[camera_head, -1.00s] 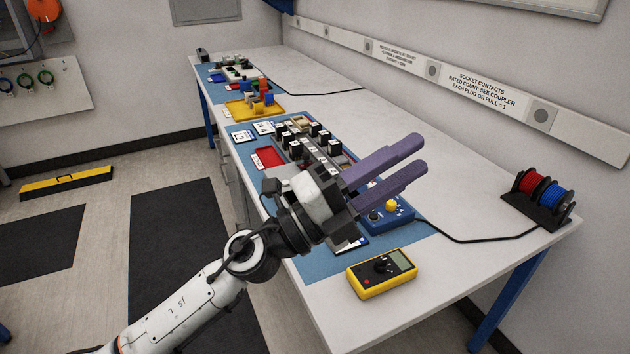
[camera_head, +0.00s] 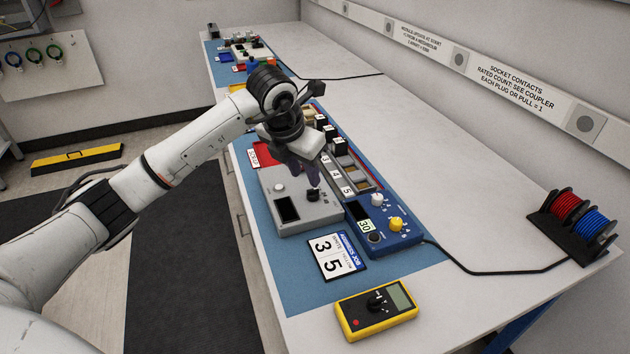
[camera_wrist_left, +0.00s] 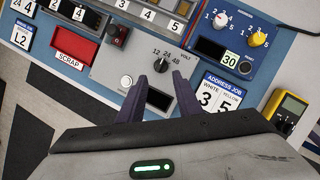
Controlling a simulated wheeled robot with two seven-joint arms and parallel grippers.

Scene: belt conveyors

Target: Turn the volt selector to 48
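The volt selector is a dark knob (camera_head: 313,195) on a grey box (camera_head: 300,226) with a dark display and a round light button. In the left wrist view the knob (camera_wrist_left: 161,65) sits below the printed marks 12, 24 and 48; its pointer direction is too small to read. My left gripper (camera_head: 312,176) points down over the box, its purple fingers close to the knob. In the left wrist view my left gripper (camera_wrist_left: 165,74) has a gap between its fingers, with the knob at the tips; contact is unclear. My right gripper is not in view.
A blue box (camera_head: 404,240) with white and yellow knobs stands right of the grey box. An address job card (camera_head: 338,257) and a yellow meter (camera_head: 377,310) lie nearer. A red scrap tray (camera_wrist_left: 75,45) and a row of numbered slots (camera_head: 347,190) are close by.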

